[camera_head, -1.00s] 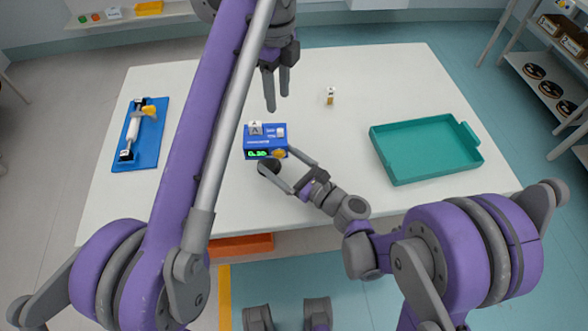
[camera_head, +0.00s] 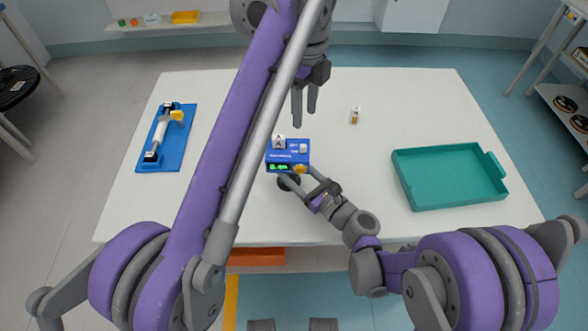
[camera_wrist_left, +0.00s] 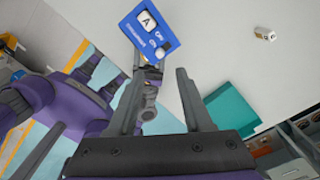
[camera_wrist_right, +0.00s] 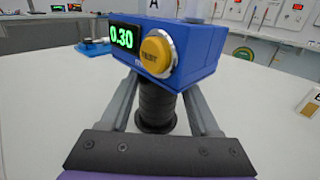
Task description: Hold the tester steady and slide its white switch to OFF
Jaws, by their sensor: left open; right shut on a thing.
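The blue tester (camera_head: 289,155) stands on the white table, with a green display reading 0.30 and a yellow TEST button (camera_wrist_right: 156,53). Its top carries a white block marked A (camera_head: 279,142) and a smaller white switch (camera_head: 303,148), which also shows in the left wrist view (camera_wrist_left: 160,53). I cannot tell which marking the switch sits at. My right gripper (camera_wrist_right: 160,92) is shut on the black ribbed grip (camera_wrist_right: 156,107) below the tester. My left gripper (camera_head: 304,120) is open and empty, pointing down just behind the tester, apart from the switch.
A teal tray (camera_head: 449,202) lies at the right of the table. A small white and orange object (camera_head: 355,115) stands behind the tester to the right. A blue board (camera_head: 182,150) with a white cylinder and yellow part lies at the left. White tabletop between them is clear.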

